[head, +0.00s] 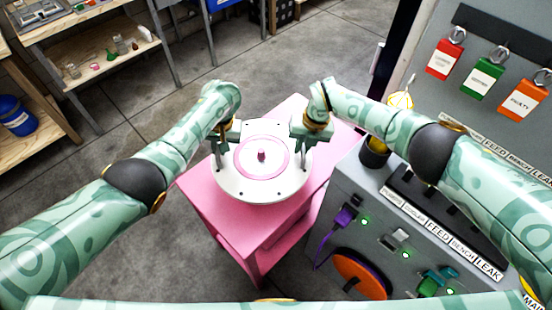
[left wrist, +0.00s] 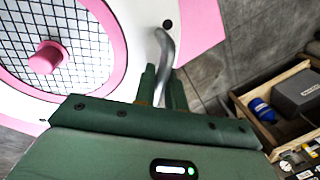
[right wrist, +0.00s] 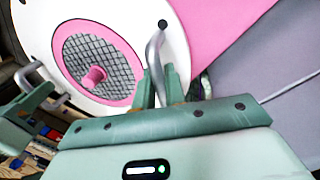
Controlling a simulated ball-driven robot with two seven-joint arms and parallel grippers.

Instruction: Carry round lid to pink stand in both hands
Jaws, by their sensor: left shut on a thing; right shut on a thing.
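The round lid (head: 261,186) is a white disc with a pink ring, a mesh centre and a pink knob. It shows over the top of the pink stand (head: 212,205) in the head view; whether it touches the top I cannot tell. My left gripper (head: 219,158) is shut on the lid's metal handle at the left rim, seen in the left wrist view (left wrist: 166,55). My right gripper (head: 306,158) is shut on the opposite handle, seen in the right wrist view (right wrist: 154,55).
A grey bench panel (head: 350,215) with switches, labels and an orange disc (head: 361,275) stands close on the right of the stand. Red, green and orange tags hang behind it. Wooden shelves (head: 110,60) and a blue container (head: 17,116) are at the far left. Bare floor lies left of the stand.

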